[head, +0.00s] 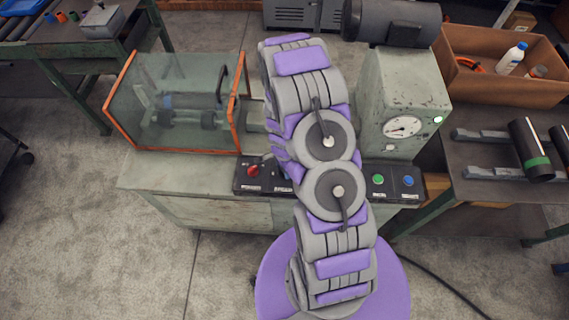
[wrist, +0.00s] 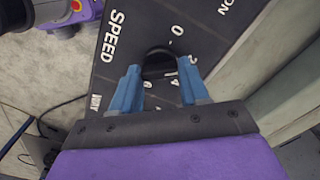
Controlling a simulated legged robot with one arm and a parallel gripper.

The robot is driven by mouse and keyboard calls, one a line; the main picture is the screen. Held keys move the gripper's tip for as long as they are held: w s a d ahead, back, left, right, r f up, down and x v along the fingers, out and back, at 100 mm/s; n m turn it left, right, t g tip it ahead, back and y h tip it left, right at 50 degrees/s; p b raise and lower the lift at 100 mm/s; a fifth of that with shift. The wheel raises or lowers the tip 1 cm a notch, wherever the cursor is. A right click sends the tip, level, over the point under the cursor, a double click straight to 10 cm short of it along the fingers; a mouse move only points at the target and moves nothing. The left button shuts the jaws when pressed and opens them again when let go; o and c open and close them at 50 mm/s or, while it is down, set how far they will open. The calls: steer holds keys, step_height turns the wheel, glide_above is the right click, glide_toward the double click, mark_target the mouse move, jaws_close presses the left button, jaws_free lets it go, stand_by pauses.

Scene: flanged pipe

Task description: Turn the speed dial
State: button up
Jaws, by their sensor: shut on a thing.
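The speed dial (wrist: 158,62) is a dark round knob on a black panel (wrist: 205,30) in the wrist view. The panel carries the word SPEED and white numbers around the knob, partly hidden. My gripper (wrist: 158,76) has two blue fingers, one on each side of the knob, shut on it. In the head view my arm covers the dial, and only a little of the blue fingers shows beside the front control panel (head: 250,187). The dial's pointer setting cannot be made out.
A red switch (head: 253,171) sits left of my arm, and green (head: 378,180) and blue (head: 408,181) buttons sit right of it. A gauge (head: 402,127) is on the grey housing. An orange-framed clear guard (head: 180,105) stands left. A bench with pipes (head: 530,150) is at right.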

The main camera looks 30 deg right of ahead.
steer(key=shift+m+p, duration=0.5)
steer(key=shift+m, duration=0.1)
steer(key=o, duration=1.1)
steer(key=shift+c, duration=0.2)
step_height(320, 180, up, 17)
steer(key=p, duration=0.1)
steer(key=shift+r, duration=0.15)
steer(key=shift+w, duration=0.1)
stand_by(0.4)
